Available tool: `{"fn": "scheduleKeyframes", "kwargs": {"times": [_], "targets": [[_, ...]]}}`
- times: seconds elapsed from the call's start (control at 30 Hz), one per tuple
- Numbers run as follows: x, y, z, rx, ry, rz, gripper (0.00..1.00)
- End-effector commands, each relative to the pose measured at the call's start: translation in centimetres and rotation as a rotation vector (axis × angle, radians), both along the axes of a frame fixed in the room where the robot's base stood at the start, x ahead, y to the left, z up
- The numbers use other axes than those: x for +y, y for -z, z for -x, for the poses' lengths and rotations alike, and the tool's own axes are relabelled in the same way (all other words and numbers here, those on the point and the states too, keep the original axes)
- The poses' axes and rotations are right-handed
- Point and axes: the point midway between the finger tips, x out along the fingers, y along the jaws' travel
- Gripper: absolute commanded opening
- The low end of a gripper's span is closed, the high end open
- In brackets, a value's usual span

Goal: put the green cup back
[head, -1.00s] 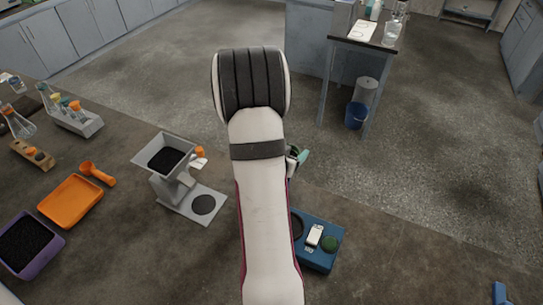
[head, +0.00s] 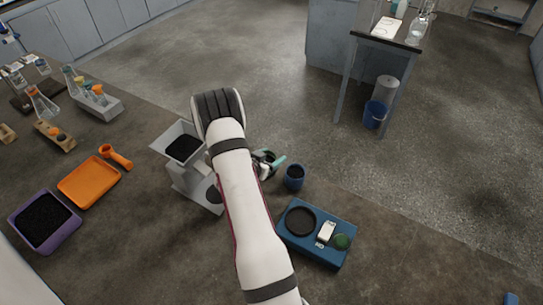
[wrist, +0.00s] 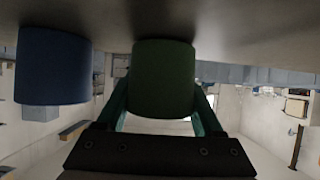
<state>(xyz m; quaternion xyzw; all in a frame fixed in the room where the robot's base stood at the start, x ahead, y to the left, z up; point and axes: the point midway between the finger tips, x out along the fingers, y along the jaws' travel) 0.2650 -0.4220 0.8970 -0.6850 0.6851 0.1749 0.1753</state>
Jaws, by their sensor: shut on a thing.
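The green cup (wrist: 164,78) is between the two teal fingers of my gripper (wrist: 165,112) in the wrist view, and the fingers are shut on it. The cup is close to the worktop, but I cannot tell whether it touches. In the head view my gripper (head: 272,163) shows just past my forearm, which hides most of it, and the green cup is not clear there. A blue cup (head: 294,178) stands on the worktop just right of my gripper. It also shows beside the green cup in the wrist view (wrist: 54,66).
A blue device (head: 318,253) with a black ring, white block and green disc lies in front of the blue cup. A grey hopper stand (head: 190,180) is left of my arm. An orange tray (head: 88,181), orange scoop (head: 116,156) and purple tray (head: 73,226) are farther left.

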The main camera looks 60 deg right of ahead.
Motion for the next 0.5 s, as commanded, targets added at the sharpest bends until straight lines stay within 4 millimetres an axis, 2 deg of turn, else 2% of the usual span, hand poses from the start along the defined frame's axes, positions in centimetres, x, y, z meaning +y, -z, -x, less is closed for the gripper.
{"fn": "scheduleKeyframes", "kwargs": {"times": [0.1,0.13,0.27,0.3,0.5], "targets": [[0.00,0.27,0.01,0.000,0.000,0.000,0.00],[0.00,0.29,0.01,0.000,0.000,0.000,0.72],[0.00,0.25,0.01,0.000,0.000,0.000,0.95],[0.00,0.25,0.02,0.000,0.000,0.000,0.98],[0.00,0.24,0.02,0.000,0.000,0.000,0.98]]}}
